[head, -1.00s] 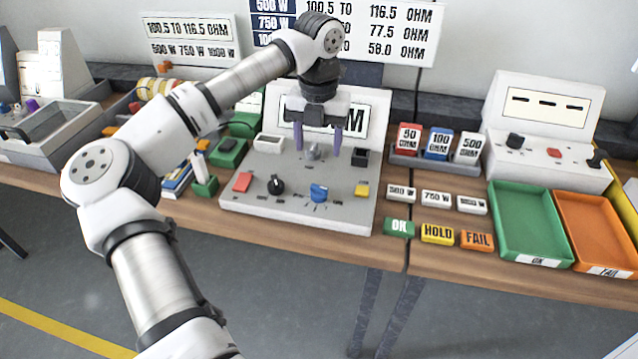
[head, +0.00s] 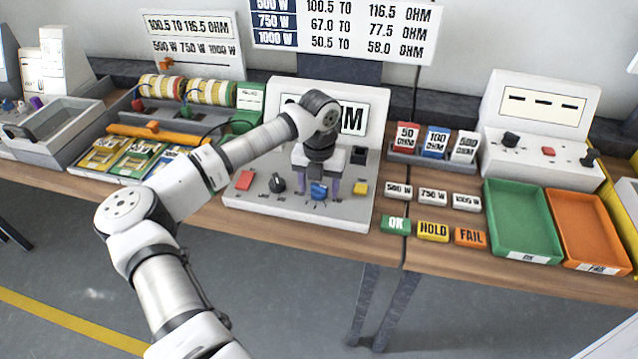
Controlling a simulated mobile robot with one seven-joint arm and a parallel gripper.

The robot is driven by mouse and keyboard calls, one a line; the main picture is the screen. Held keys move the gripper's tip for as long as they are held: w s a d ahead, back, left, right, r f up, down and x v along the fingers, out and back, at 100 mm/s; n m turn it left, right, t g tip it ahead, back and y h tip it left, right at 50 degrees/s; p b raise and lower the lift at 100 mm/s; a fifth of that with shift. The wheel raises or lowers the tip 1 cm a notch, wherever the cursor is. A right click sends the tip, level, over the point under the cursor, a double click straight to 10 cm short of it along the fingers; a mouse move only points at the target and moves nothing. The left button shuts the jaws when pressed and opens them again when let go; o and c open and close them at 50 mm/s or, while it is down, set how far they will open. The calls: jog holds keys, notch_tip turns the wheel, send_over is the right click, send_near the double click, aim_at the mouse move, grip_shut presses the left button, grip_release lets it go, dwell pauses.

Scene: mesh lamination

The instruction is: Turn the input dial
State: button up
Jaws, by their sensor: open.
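The grey test panel (head: 240,208) on the bench has a blue dial (head: 319,190) and a black dial (head: 277,183) on its sloped front. I see no label that tells which one is the input dial. My gripper (head: 316,192) points down at the blue dial, with its two purple fingers apart, one on each side of it. Whether the fingers touch the dial cannot be told. My gripper and arm hide the middle of the panel and part of its display (head: 354,118).
A red button (head: 245,180) and a yellow button (head: 361,188) flank the dials. A black socket block (head: 358,155) stands behind on the right. Label tiles (head: 436,197) and green (head: 522,225) and orange (head: 592,230) trays lie to the right.

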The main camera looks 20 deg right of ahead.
jog(key=c, duration=0.9)
jog(key=shift+b, duration=0.3)
